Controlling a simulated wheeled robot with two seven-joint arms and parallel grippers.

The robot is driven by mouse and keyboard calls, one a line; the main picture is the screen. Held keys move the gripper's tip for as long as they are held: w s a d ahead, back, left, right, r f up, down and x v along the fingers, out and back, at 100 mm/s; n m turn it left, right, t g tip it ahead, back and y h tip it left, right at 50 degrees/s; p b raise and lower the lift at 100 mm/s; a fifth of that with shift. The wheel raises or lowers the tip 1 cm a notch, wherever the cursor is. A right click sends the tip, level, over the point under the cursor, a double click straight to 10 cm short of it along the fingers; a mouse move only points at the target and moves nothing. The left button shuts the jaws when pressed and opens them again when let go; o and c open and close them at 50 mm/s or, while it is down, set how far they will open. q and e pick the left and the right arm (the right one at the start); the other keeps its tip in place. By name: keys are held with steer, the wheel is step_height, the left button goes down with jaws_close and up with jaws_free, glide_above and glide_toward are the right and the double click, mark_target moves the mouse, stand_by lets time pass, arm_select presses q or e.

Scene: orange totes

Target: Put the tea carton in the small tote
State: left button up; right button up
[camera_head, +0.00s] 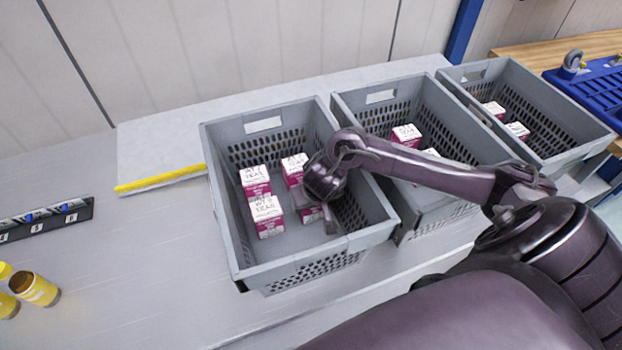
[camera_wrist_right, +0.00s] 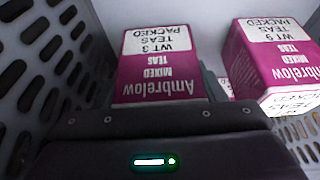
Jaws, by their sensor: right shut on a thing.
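My right gripper (camera_head: 322,212) reaches down into the left grey tote (camera_head: 222,215) and is shut on a magenta and white tea carton (camera_head: 309,213), partly hidden by the gripper. In the right wrist view the held tea carton (camera_wrist_right: 158,62) stands between the fingers, marked "Ambrelow mixed teas WT 3". Another carton (camera_wrist_right: 272,62), marked WT 9, is to its right. In the head view several more cartons stand in the same tote: one at the left (camera_head: 255,183), one in front of it (camera_head: 267,217) and one at the back (camera_head: 293,168). My left gripper is not in view.
A middle grey tote (camera_head: 440,217) and a right grey tote (camera_head: 580,150) stand alongside, each with magenta cartons inside. Blue crate (camera_head: 600,88) is at far right. The table between is clear.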

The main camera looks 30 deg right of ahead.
steer(key=shift+f, duration=0.1)
steer(key=shift+f, duration=0.15)
steer(key=o, duration=0.8)
steer(key=shift+o, duration=0.2)
steer(key=shift+r, duration=0.3)
steer(key=p+v, duration=0.5)
steer(key=v, duration=0.7)
steer(key=shift+f, duration=0.15)
